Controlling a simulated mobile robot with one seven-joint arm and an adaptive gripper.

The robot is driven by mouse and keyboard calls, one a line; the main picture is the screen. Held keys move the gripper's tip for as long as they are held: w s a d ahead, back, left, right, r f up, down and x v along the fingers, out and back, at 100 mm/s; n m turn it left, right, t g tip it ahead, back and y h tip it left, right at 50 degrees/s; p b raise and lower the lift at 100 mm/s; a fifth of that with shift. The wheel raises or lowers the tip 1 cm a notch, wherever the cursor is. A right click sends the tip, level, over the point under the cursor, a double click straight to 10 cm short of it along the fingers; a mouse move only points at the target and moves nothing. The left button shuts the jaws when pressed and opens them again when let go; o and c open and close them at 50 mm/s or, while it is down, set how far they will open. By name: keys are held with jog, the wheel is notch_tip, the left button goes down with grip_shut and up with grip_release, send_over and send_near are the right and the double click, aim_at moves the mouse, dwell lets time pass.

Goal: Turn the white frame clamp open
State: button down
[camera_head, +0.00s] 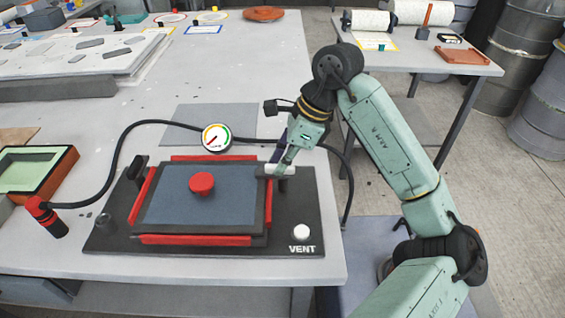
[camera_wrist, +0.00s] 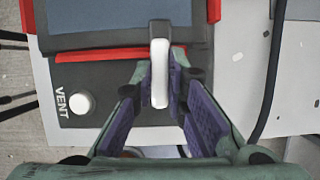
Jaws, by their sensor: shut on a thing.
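The white frame clamp (camera_head: 279,169) is a short bar at the right side of the blue panel on the black vent board. It lies crosswise, its inner end reaching over the panel's right edge. In the wrist view the white clamp (camera_wrist: 160,80) stands between my purple finger pads, with its dark end over the frame edge. My gripper (camera_head: 287,163) comes down from above and is shut on the clamp; the fingers also show in the wrist view (camera_wrist: 161,88). The fingers partly hide the clamp's pivot.
Red bars (camera_head: 195,240) edge the blue panel (camera_head: 215,205), which has a red knob (camera_head: 201,184). A black clamp (camera_head: 135,170) stands at the left. A gauge (camera_head: 216,137) on a black hose is behind, and a white VENT button (camera_head: 302,232) is at front right.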

jog(key=m+b, duration=0.1)
jog(key=b, duration=0.2)
jog(key=m+t+b, duration=0.1)
jog(key=m+b, duration=0.1)
jog(key=b, duration=0.1)
jog(key=shift+f, duration=0.4)
jog(key=m+t+b, duration=0.1)
jog(key=m+b, duration=0.1)
jog(key=m+h+b, duration=0.1)
jog(key=m+b, duration=0.2)
jog(key=shift+r+t, duration=0.1)
jog(key=shift+t, duration=0.3)
jog(key=m+b, duration=0.2)
jog(key=m+t+h+b, duration=0.1)
jog(key=m+b, duration=0.1)
jog(key=shift+r+m+h+b, duration=0.1)
jog(key=shift+m+h+b, duration=0.2)
jog(key=shift+b, duration=0.1)
jog(key=m+h+b, duration=0.1)
jog(key=m, duration=0.1)
jog(key=m+b, duration=0.2)
jog(key=shift+r+m+h, duration=0.15)
jog(key=shift+m+h, duration=0.15)
jog(key=shift+h, duration=0.1)
jog(key=c, duration=1.6)
grip_release()
jog(key=shift+r, duration=0.1)
